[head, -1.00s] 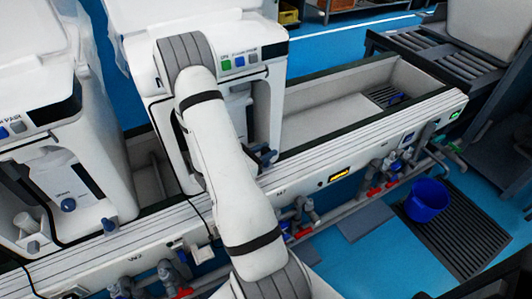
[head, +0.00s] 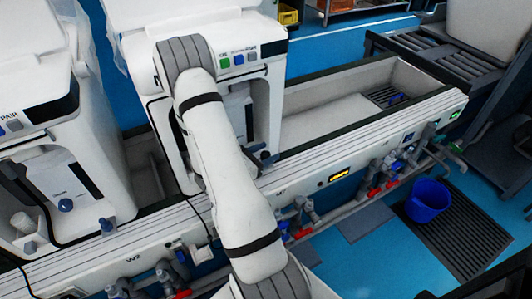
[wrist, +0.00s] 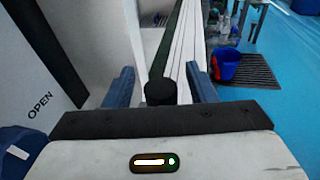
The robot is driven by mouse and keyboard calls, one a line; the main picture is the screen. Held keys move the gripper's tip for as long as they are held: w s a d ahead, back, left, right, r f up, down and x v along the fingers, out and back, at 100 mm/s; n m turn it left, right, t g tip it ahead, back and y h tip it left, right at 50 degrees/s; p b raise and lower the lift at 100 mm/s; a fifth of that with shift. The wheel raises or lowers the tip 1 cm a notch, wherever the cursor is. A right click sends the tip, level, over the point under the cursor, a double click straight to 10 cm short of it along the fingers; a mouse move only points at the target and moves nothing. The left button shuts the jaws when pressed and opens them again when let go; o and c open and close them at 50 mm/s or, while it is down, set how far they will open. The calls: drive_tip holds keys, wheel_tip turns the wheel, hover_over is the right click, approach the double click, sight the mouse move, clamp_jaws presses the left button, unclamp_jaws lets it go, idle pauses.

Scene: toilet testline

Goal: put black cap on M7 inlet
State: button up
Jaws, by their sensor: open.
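In the wrist view my gripper (wrist: 161,88) is open, with one blue finger on each side. A short black round piece (wrist: 160,92) stands between the fingers, with a gap on both sides; it looks like the black cap, but I cannot tell what it rests on. In the head view my white arm covers part of the middle machine, and I cannot make out my gripper there. A faint M7 label (head: 281,190) is on the white rail right of my arm. I cannot clearly identify the M7 inlet.
The middle white machine (head: 262,100) stands close to my arm; another machine (head: 75,170) is at the left. The white rail (head: 370,150) runs toward the upper right, with pipes and valves below. A blue bucket (head: 428,200) stands on a floor grate; it also shows in the wrist view (wrist: 226,66).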

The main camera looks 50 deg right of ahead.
drive_tip(key=shift+r+p, duration=0.5)
drive_tip(key=shift+r, duration=0.05)
drive_tip(key=shift+w+a+r, duration=0.1)
drive_tip(key=shift+a+r, duration=0.1)
drive_tip(key=shift+a, duration=0.05)
drive_tip(key=w+a+r, duration=0.1)
drive_tip(key=a+r, duration=0.1)
drive_tip(key=a, duration=0.9)
drive_tip(key=s+a+r+m+g+y, duration=0.4)
drive_tip(key=s+a+r+m+y, duration=0.3)
drive_tip(key=m, duration=0.3)
drive_tip(key=s+a+r+m+t+y, duration=0.2)
drive_tip(key=a+r+m+t+y, duration=0.4)
drive_tip(key=a+r+y, duration=0.3)
drive_tip(key=shift+a+r+m+t+p, duration=0.45)
drive_tip(key=shift+a+r+t, duration=0.2)
drive_tip(key=shift+a, duration=1.6)
